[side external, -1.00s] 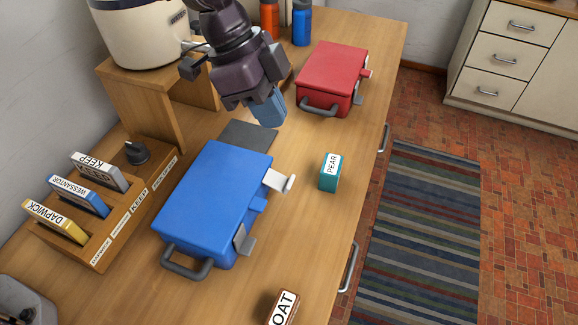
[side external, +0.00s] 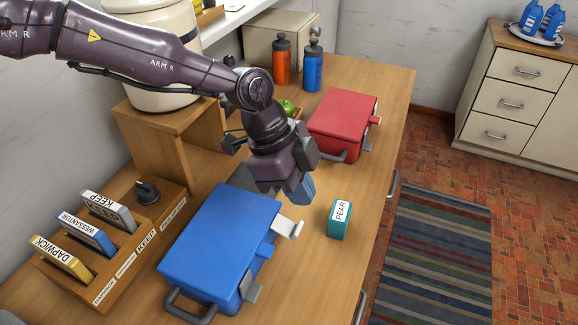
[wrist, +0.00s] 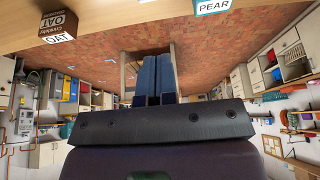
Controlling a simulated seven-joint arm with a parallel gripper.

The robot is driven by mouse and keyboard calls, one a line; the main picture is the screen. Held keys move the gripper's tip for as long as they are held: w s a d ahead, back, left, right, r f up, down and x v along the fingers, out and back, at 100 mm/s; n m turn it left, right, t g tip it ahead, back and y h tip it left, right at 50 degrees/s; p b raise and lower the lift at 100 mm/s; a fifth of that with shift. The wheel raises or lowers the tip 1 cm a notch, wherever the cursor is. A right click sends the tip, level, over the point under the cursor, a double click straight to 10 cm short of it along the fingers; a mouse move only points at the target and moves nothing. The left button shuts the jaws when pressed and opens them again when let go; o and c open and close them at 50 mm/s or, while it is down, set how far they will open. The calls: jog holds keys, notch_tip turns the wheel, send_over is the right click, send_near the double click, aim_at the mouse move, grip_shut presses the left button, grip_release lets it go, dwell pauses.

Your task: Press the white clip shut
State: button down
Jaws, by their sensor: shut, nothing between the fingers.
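The blue tub (side external: 222,240) sits on the wooden table with its lid down. Its white clip (side external: 289,227) sticks outward from the right side near the far corner, standing away from the wall. A grey clip (side external: 253,293) is on the same side nearer the camera. My gripper (side external: 306,194) is shut and empty, just beyond the tub's far right corner and above the white clip, apart from it as far as I can tell. The wrist view shows its two blue fingers together (wrist: 155,75); the clip is not seen there.
A teal PEAR box (side external: 339,222) stands right of the clip. A red tub (side external: 343,126) is behind my gripper. A wooden rack (side external: 122,262) with labelled cards stands left. An OAT box (wrist: 57,28) shows in the wrist view. The table's right edge is close by.

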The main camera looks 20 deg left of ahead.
aim_at(298, 226)
notch_tip(298, 226, down, 6)
jog(key=shift+d+r, duration=0.15)
jog(key=shift+r, duration=0.05)
jog(key=shift+a+f, duration=0.2)
jog(key=shift+f, duration=0.3)
